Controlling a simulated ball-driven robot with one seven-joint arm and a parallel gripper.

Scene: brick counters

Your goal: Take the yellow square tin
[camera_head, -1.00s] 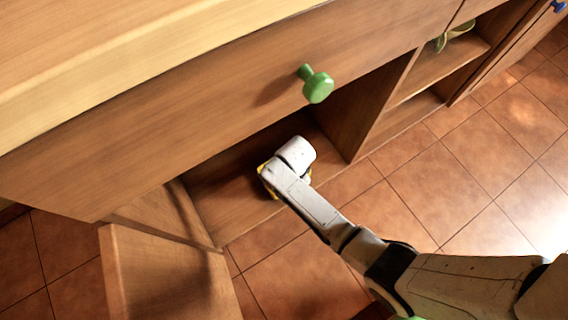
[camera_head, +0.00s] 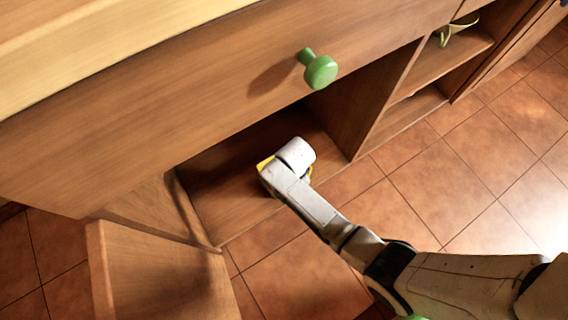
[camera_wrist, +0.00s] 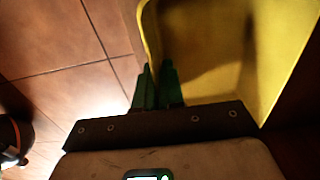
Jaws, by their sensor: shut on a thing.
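The yellow square tin (camera_wrist: 282,62) fills the upper right of the wrist view. It looks like an open, hollow box with a shaded inside. My gripper (camera_wrist: 157,65) has its green fingers close together at the tin's left wall, shut on that wall. In the head view, only yellow edges of the tin (camera_head: 264,162) show beside my white wrist, which hides the rest of it and the fingers. The tin is in the open lower compartment (camera_head: 222,195) of the wooden counter. I cannot tell whether it touches the compartment floor.
A drawer front with a green knob (camera_head: 320,70) overhangs the compartment. An open wooden door (camera_head: 160,275) stands at the lower left. A divider (camera_head: 352,110) bounds the right side. A yellow-green item (camera_head: 455,30) sits on a farther shelf. The tiled floor (camera_head: 440,190) is clear.

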